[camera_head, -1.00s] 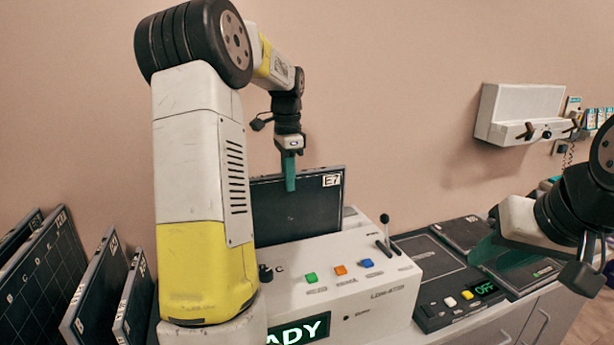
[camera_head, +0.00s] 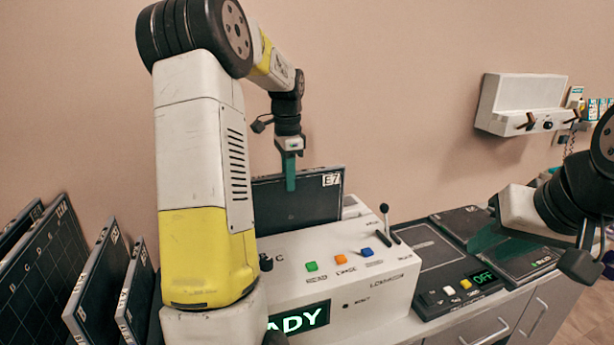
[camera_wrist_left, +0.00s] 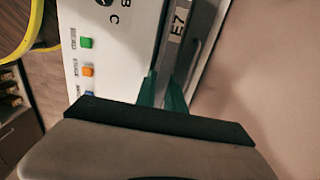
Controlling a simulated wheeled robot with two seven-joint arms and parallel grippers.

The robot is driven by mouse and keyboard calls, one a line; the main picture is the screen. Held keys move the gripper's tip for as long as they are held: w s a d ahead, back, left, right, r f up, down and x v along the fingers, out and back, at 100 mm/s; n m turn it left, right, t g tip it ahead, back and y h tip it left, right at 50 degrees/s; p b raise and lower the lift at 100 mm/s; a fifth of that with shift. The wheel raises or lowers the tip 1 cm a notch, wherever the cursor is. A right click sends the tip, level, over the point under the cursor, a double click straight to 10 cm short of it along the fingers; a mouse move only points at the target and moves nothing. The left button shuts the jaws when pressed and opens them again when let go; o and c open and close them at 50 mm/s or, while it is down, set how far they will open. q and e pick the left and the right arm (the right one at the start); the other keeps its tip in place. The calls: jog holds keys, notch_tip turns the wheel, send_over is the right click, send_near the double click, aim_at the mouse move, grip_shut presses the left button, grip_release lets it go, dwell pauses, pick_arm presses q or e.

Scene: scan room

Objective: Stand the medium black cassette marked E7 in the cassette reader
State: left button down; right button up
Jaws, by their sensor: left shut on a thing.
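The black E7 cassette (camera_head: 315,207) stands upright behind the sloped front of the white cassette reader (camera_head: 345,290). Its lower part is hidden by the reader housing. The E7 label is at its upper right corner in the head view. My left gripper (camera_head: 290,180) points down at the cassette's top edge and is shut on it. In the left wrist view the teal fingers (camera_wrist_left: 163,92) are at the cassette edge (camera_wrist_left: 182,15) with the E7 label. My right gripper (camera_head: 495,243) is at the right, over the dark panel; its jaw opening is unclear.
Several dark cassettes (camera_head: 100,290) lean in a row at the left. A black device with an OFF display (camera_head: 484,278) lies right of the reader. The reader has a small upright lever (camera_head: 384,212) and coloured buttons. A white wall unit (camera_head: 520,95) hangs at upper right.

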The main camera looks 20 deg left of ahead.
pick_arm(q)
jog(key=shift+f, duration=0.35)
jog(key=c, duration=1.3)
grip_release()
jog(key=shift+c, duration=0.2)
jog(key=shift+f, duration=0.1)
jog(key=shift+r, duration=4)
notch_tip(320, 180, up, 6)
jog(key=shift+d, duration=0.1)
